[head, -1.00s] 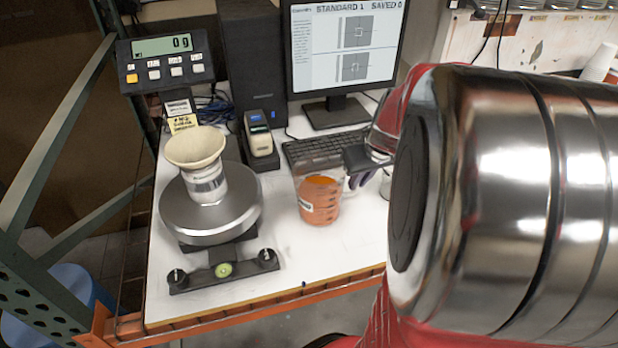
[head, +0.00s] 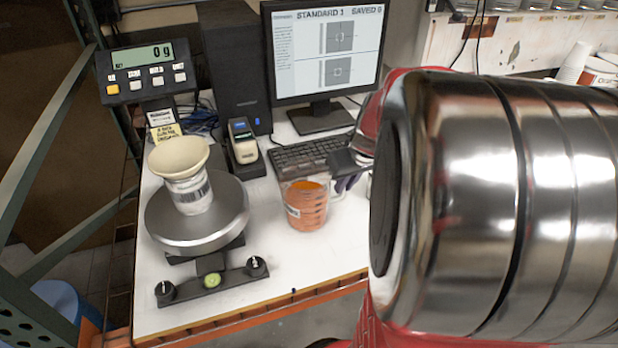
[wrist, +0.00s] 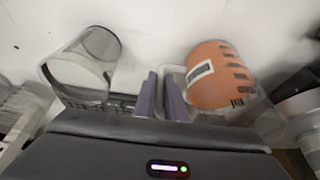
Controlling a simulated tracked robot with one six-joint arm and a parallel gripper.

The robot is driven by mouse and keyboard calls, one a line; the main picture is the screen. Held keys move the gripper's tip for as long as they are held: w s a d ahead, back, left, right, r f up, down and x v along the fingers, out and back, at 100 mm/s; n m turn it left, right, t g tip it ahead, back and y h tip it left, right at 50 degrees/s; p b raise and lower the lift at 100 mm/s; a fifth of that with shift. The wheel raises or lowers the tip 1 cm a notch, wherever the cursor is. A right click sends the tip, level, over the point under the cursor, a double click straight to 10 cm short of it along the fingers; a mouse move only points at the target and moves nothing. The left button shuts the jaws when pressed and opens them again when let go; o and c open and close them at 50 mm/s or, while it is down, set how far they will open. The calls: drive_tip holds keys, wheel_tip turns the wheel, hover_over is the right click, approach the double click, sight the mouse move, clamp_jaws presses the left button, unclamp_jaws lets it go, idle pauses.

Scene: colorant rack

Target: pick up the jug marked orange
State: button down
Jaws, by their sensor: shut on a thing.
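The jug marked orange (head: 306,208) is a clear jug with orange contents, dark level marks and a white label. It looks upright over the white counter; whether its base touches the counter is hard to tell. In the wrist view the jug (wrist: 215,80) is just right of the fingers. My gripper (wrist: 163,95) has purple fingers shut on its clear handle, one finger inside the handle loop. In the head view my gripper (head: 347,184) is right of the jug, partly hidden by my arm.
An empty clear vessel (wrist: 85,65) stands left of my fingers in the wrist view. A keyboard (head: 310,157) and monitor (head: 322,50) are behind.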

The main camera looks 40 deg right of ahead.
drive_tip(key=shift+r, duration=0.3)
wheel_tip(320, 180, up, 9)
drive_tip(key=shift+r, duration=0.2)
idle(0.9)
idle(0.9)
